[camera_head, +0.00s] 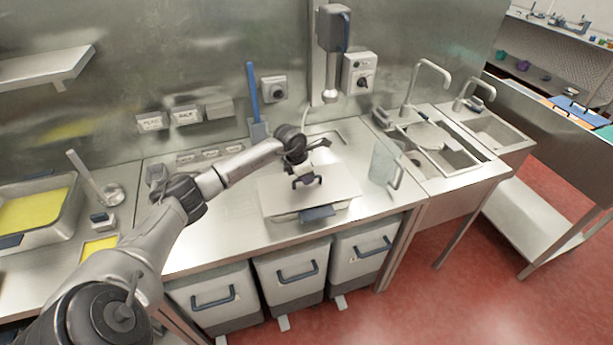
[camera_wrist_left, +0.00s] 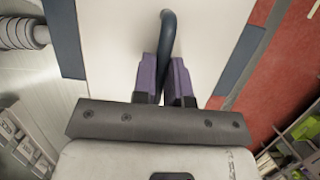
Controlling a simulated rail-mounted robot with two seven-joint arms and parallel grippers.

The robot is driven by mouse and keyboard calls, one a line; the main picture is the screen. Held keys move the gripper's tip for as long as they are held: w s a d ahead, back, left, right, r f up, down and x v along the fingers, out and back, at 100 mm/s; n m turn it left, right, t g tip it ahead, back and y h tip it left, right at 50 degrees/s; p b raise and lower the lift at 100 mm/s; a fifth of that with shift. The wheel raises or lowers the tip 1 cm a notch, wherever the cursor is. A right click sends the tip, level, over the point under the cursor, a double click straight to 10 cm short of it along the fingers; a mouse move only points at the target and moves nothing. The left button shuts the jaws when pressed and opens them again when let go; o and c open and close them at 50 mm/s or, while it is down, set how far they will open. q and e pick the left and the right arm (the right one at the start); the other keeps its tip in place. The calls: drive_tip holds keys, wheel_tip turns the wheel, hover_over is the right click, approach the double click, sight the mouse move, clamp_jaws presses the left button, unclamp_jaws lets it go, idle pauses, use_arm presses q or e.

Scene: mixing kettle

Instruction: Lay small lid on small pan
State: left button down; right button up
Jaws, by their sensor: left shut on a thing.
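The small lid (camera_head: 334,187) is a flat, pale rectangular plate. It fills much of the left wrist view (camera_wrist_left: 112,60), with a dark blue curved handle (camera_wrist_left: 168,30). My left gripper (camera_head: 306,181) is over the middle of the lid, and its purple fingers (camera_wrist_left: 165,80) are shut on the handle. The small pan (camera_head: 288,217) is under the lid on the steel counter. Its front wall and blue front handle (camera_head: 318,214) show below the lid's front edge, and the lid hides its inside. I cannot tell whether the lid touches the rim. My right gripper is not in view.
A clear jug (camera_head: 384,162) stands right of the pan, near the sinks (camera_head: 446,150). A tray with yellow contents (camera_head: 36,212) and a ladle (camera_head: 108,192) are at the left. A blue-handled tool (camera_head: 253,95) stands at the back wall. Bins (camera_head: 292,276) stand below the counter.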

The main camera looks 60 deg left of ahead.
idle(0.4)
use_arm(q)
drive_tip(key=shift+f, duration=0.1)
drive_tip(key=c, duration=0.6)
unclamp_jaws()
idle(0.4)
